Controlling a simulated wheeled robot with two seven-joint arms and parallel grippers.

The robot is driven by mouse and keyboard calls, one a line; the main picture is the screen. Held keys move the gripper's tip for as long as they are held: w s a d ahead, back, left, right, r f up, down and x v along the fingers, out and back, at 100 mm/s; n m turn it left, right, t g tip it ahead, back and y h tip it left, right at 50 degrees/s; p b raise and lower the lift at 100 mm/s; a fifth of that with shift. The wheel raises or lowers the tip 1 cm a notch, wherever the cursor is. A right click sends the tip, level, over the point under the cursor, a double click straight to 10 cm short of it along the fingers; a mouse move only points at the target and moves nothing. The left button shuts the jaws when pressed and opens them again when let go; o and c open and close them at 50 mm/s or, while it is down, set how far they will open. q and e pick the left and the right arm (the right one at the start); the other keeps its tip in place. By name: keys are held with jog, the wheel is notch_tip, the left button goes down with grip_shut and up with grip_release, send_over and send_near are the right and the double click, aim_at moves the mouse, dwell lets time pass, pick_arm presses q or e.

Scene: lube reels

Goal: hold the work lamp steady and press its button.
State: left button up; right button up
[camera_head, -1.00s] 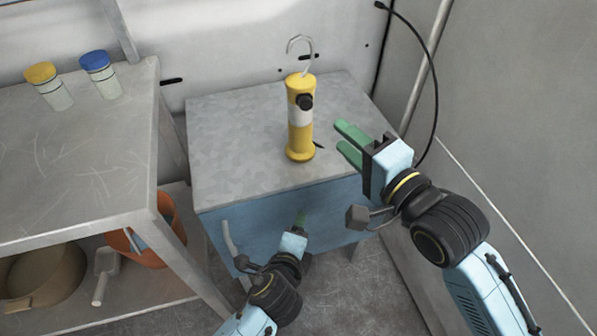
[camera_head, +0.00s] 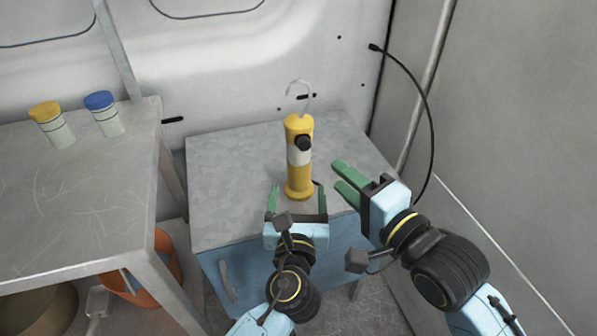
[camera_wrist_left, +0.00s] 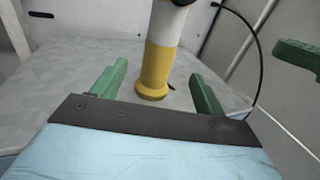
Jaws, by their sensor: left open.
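The yellow work lamp (camera_head: 298,177) stands upright on the grey-topped blue cabinet (camera_head: 230,190). It has a white band, a wire hook on top and a black button (camera_head: 303,143) on its upper front. My left gripper (camera_head: 297,194) is open in front of the lamp's base. In the left wrist view the lamp's lower body (camera_wrist_left: 155,72) stands just beyond and between my two green fingers (camera_wrist_left: 158,82), with no contact visible. My right gripper (camera_head: 342,177) is to the right of the lamp, fingers pointing toward it with a gap between them, empty.
A metal table (camera_head: 75,200) at the left holds a yellow-capped jar (camera_head: 52,125) and a blue-capped jar (camera_head: 104,114). An orange bucket (camera_head: 150,285) is below it. A black cable (camera_head: 430,110) hangs along the right wall. The cabinet top left of the lamp is clear.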

aim_at(299, 173)
pick_arm(q)
jog(key=w, duration=0.9)
jog(key=shift+w+d, duration=0.15)
jog(key=shift+w, duration=0.05)
jog(key=c, duration=1.4)
jog(key=shift+c, duration=0.3)
pick_arm(e)
grip_shut()
pick_arm(q)
jog(key=shift+f, duration=0.1)
